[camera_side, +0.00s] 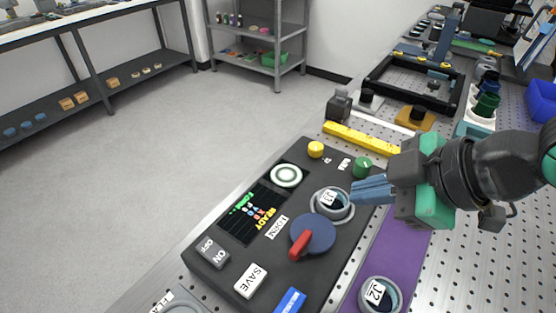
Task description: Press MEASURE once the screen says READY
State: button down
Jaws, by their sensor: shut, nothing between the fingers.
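A dark instrument panel (222,277) lies on the bench. Its black screen (236,222) shows tilted coloured text, and a yellow word reads READY. A blue button (289,302) with white lettering sits at the panel's front edge, partly cut off by the picture's bottom; its lettering is too small to read surely. My gripper (354,192) has its blue fingers shut and empty. It reaches in from the right, beside a round socket marked J1 (332,204), well above and right of the blue button in the picture. Whether the fingertips touch the socket I cannot tell.
A blue knob with a red handle (313,237) stands between gripper and blue button. A white SAVE button (250,282), a grey ON/OFF switch (212,253), a yellow button (315,149) and a green knob (362,167) share the panel. A J2 socket (380,296) lies at front right.

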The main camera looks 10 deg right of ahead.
aim_at(296, 308)
jog(key=s+a+n+g+y, duration=0.1)
jog(key=s+a+n+y, duration=0.1)
jog(key=s+a+n, duration=0.4)
jog(key=a, duration=0.2)
jog(key=shift+a+r+n+g+y, duration=0.2)
jog(key=shift+a+n+g+y, duration=0.1)
jog(key=shift+a+g, duration=0.1)
jog(key=shift+s+f, duration=0.1)
jog(key=shift+f, duration=4.3)
jog(key=shift+f, duration=0.15)
jog(key=shift+f, duration=0.3)
jog(key=shift+r, duration=0.15)
jog(key=shift+r, duration=0.3)
